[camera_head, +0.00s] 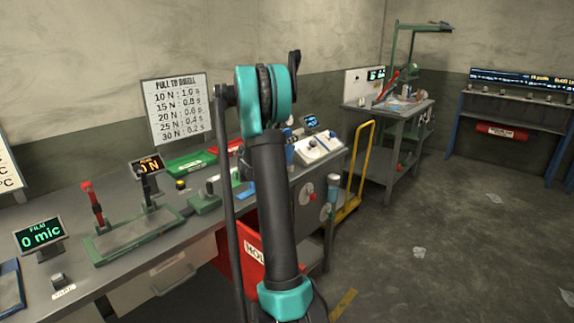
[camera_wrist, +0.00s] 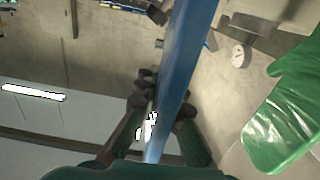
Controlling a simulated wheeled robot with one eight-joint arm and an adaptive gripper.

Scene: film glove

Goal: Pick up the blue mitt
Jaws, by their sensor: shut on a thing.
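In the wrist view my gripper (camera_wrist: 167,95) has its dark fingers closed on a long, narrow blue thing (camera_wrist: 190,45). This looks like the blue mitt seen nearly edge-on, so its full shape does not show. It runs from the top of the view down between the fingers towards the palm. In the head view my arm stands up in front of the bench and hides the gripper. A small blue patch (camera_head: 290,153) shows just right of the arm, but I cannot tell whether it is the mitt.
A glossy green, wrinkled sheet-like thing (camera_wrist: 285,115) is close on the right in the wrist view. In the head view the bench (camera_head: 75,200) carries a green tray (camera_head: 190,162), a green fixture (camera_head: 130,235) and displays. A red bin (camera_head: 240,258) stands below. Floor at right is open.

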